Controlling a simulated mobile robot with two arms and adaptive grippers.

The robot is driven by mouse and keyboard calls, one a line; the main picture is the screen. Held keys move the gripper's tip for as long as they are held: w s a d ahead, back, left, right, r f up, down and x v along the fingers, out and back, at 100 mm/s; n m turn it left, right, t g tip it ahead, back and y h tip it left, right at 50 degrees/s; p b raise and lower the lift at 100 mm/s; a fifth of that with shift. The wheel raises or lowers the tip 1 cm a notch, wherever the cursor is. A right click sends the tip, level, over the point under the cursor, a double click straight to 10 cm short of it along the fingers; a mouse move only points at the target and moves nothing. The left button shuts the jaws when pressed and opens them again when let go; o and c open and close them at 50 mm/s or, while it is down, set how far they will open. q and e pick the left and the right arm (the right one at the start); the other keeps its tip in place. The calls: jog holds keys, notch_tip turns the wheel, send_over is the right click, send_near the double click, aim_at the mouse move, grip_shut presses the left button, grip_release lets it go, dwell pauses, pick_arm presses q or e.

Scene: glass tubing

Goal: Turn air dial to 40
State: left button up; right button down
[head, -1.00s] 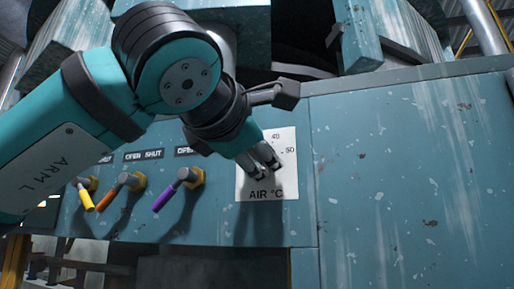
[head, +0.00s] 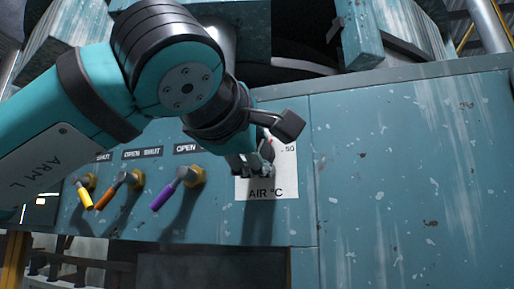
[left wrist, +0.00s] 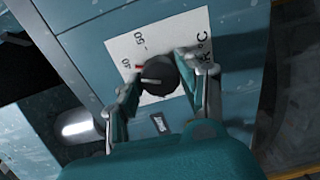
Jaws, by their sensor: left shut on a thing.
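The air dial is a dark round knob (left wrist: 158,74) on a white plate (head: 284,187) marked "AIR °C". In the left wrist view the numbers 40 and 50 show to its left and upper left. A small red mark shows at the knob's left edge, close to the 40. A pale line crosses the knob's face. My left gripper (left wrist: 160,78) is shut on the knob, one finger on each side. In the head view the gripper (head: 256,163) covers most of the dial and the 40; only the 50 shows. My right gripper is not in view.
Left of the plate, levers with a purple handle (head: 163,196), an orange handle (head: 106,195) and a yellow handle (head: 85,199) stick out of the panel. The panel (head: 410,180) to the right is flat and bare.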

pick_arm(q)
jog(key=o, duration=1.2)
jog(key=shift+w, duration=0.1)
jog(key=v, duration=1.2)
jog(key=shift+d, duration=0.1)
